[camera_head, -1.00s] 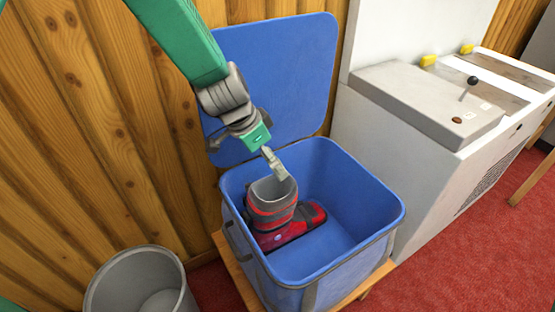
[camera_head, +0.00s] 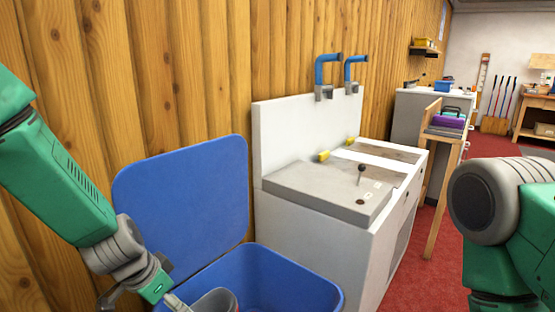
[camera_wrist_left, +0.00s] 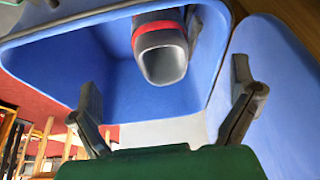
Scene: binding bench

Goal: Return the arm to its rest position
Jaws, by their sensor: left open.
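My left arm comes in from the left in the head view, its gripper (camera_head: 176,302) at the bottom edge over the open blue bin (camera_head: 290,280). In the left wrist view the two fingers of the left gripper (camera_wrist_left: 165,105) are spread wide with nothing between them. A grey and red boot (camera_wrist_left: 162,62) stands inside the bin, apart from the fingers. Only the boot's grey top (camera_head: 216,299) shows in the head view, close to the gripper. My right arm shows large at the right edge; its gripper is out of view.
The bin's blue lid (camera_head: 190,200) stands open against the wooden wall (camera_head: 200,60). A white bench unit (camera_head: 300,240) with a grey top and a black-knobbed lever (camera_head: 361,170) stands right of the bin. Red carpet (camera_head: 410,275) is clear between bench and right arm.

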